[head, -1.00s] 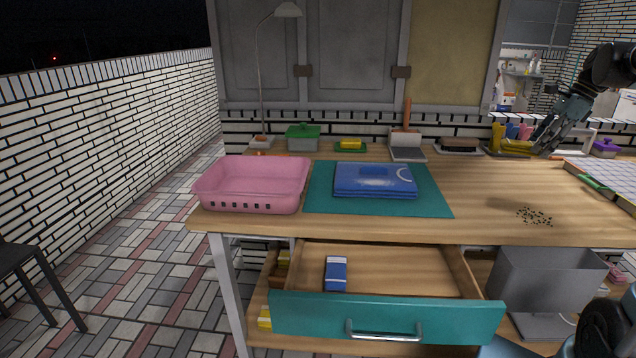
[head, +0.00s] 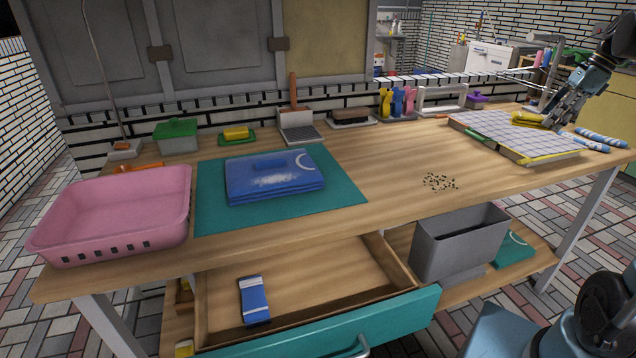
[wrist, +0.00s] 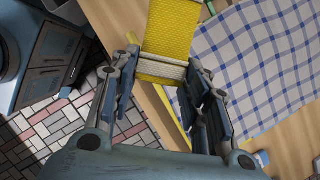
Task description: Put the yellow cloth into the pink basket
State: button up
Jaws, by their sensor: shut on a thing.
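The yellow cloth (head: 528,118) is at the right in the head view, above or on the checked cloth; I cannot tell if it touches it. In the wrist view the yellow cloth (wrist: 172,32), with a pale band, lies between my fingers. My gripper (head: 550,121) is shut on the cloth's near end, and its fingers (wrist: 160,76) show in the wrist view. The pink basket (head: 120,207) stands empty on the left end of the table, far from my gripper.
A folded blue cloth (head: 272,177) lies on a teal mat (head: 345,190) beside the basket. Dark crumbs (head: 440,181) lie on bare wood. An open drawer (head: 400,305) juts out in front. A checked cloth (head: 505,136) lies at the right. Several cleaning items line the table's back.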

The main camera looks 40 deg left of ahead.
aim_at(130, 223)
jog(key=k, duration=2.4)
jog(key=u, duration=1.45)
jog(key=i, duration=1)
jog(key=z, duration=0.05)
